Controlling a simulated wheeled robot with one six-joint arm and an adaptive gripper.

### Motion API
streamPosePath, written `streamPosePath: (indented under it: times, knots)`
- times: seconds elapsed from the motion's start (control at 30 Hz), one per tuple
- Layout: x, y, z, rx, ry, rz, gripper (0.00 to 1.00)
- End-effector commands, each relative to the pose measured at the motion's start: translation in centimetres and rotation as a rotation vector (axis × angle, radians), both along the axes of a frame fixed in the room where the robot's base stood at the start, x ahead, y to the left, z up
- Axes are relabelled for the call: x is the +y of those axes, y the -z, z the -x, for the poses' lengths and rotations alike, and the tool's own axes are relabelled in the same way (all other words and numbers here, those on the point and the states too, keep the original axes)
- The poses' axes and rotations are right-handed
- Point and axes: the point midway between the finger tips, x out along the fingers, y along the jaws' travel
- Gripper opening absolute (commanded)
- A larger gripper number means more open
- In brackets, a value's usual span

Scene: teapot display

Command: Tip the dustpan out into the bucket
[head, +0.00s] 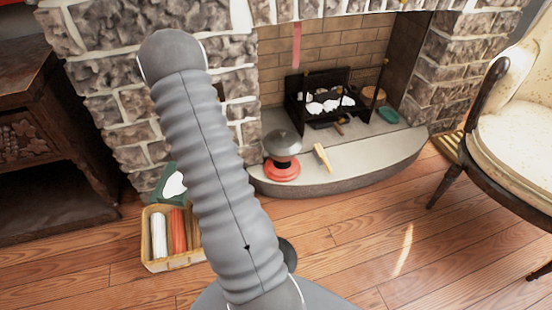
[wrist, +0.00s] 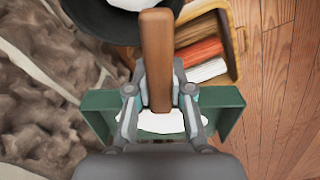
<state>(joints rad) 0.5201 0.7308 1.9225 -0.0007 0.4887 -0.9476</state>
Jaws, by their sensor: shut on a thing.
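My gripper (wrist: 160,92) is shut on the brown wooden handle (wrist: 157,50) in the wrist view. Below it is the green dustpan (wrist: 226,98), with white stuff (wrist: 162,123) in it; the fingers hide part of the pan. A dark round bucket (wrist: 95,18) shows at the top left, partly cut off, with something white inside it. The handle reaches over the bucket's edge in this view. In the head view a piece of the green dustpan (head: 164,183) shows left of my arm, with white on it. My arm hides the gripper there, and I cannot make out the bucket.
A wooden box (head: 150,258) with red and white rolls stands on the floor beside the bucket. The stone fireplace wall (head: 105,90) is close by. A stove-like grey and red object (head: 282,165) sits on the hearth. A chair (head: 515,125) stands right; front floor is clear.

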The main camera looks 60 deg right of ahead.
Motion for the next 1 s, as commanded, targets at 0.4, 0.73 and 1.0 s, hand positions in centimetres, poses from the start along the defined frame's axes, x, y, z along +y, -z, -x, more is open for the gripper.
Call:
streamPosePath:
  times: [0.4,0.73,1.0]
  knots:
    - [-13.2,0.2,7.4,0.000,-0.212,-0.001,0.00]
    - [-20.6,0.6,14.5,0.000,-0.370,0.000,0.00]
    - [-22.8,0.9,17.2,0.000,-0.429,0.001,0.00]
